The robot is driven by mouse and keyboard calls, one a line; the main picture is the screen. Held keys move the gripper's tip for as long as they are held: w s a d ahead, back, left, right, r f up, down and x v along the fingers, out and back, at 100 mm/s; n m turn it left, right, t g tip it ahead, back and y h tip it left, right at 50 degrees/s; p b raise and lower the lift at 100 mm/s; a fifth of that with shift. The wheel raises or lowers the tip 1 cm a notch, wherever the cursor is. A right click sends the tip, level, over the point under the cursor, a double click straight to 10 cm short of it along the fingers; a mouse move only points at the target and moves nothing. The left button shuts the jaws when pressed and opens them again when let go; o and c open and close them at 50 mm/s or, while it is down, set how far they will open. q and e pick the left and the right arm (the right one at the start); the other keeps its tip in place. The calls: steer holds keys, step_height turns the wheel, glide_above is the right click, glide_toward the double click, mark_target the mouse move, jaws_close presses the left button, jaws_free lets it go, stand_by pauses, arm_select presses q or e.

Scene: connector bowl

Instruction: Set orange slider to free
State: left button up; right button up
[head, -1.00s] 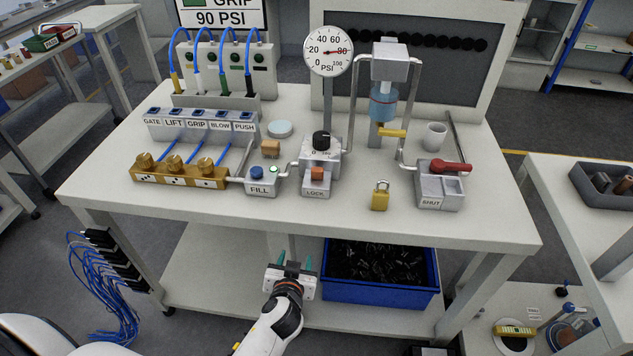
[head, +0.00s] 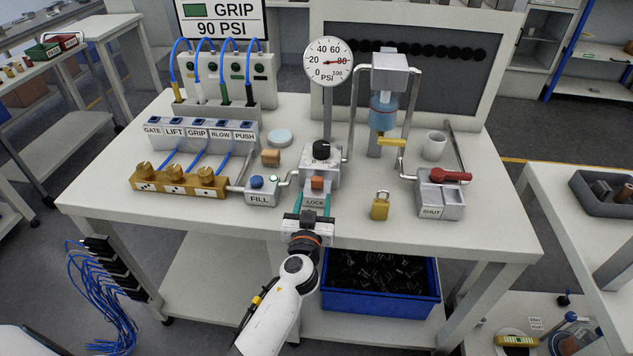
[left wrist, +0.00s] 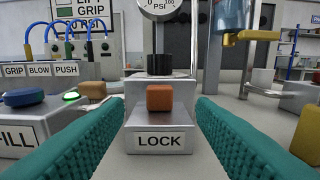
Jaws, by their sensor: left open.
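The orange slider (head: 317,183) is a small block on the grey regulator unit (head: 321,163), above a plate marked LOCK (head: 315,202). In the left wrist view the orange slider (left wrist: 160,97) sits in the middle, with the LOCK plate (left wrist: 160,140) below it. A black knob (head: 321,149) is on top of the regulator. My left gripper (head: 313,205) is open in front of the slider. In the left wrist view its two teal fingers (left wrist: 160,135) lie on either side of the LOCK block, apart from the slider. My right gripper is not in view.
The FILL box (head: 262,191) with a blue button stands close on the left. A yellow padlock (head: 380,206) and the SHUT valve box (head: 439,198) are on the right. The gauge (head: 328,62) rises behind. A blue bin (head: 379,299) is below the table.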

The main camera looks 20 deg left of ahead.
mark_target(317, 183)
arm_select(q)
steer(key=x, duration=0.6)
steer(key=shift+w+a, duration=0.15)
steer(key=shift+w, duration=0.1)
